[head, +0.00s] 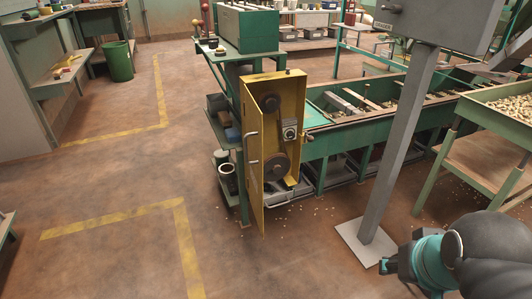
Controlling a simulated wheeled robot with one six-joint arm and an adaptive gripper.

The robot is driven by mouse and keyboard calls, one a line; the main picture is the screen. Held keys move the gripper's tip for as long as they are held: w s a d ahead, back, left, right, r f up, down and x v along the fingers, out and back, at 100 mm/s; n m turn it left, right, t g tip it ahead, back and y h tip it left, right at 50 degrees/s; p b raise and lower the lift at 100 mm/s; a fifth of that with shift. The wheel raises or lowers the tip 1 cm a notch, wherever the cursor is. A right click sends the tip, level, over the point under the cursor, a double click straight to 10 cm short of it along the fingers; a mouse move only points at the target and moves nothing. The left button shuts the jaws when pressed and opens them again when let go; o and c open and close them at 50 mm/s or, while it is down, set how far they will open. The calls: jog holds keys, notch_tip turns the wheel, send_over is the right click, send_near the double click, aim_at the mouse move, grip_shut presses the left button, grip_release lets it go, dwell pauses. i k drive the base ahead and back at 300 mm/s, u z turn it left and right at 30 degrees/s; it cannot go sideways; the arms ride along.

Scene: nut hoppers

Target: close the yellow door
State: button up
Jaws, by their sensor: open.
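The yellow door (253,172) hangs on the yellow cabinet (289,76) near the middle of the head view. It stands open, swung out toward me and seen at a steep angle, with pale handles on its outer face. Inside the cabinet show two dark pulleys, a belt and a small grey unit. My gripper (387,266) is at the lower right, dark with teal parts, well apart from the door and to its right. It is open, and I see nothing in it. Its fingers are small and partly hidden by my arm.
A grey post (400,150) on a white floor plate stands between my gripper and the cabinet. A green trough (345,140) runs right behind it. A hopper table (475,160) full of nuts is at the right. The floor left of the door is clear, with yellow lines.

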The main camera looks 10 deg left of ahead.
aim_at(254, 137)
jog(key=k, duration=1.3)
jog(key=u, duration=0.75)
jog(key=i, duration=1.45)
jog(key=z, duration=0.2)
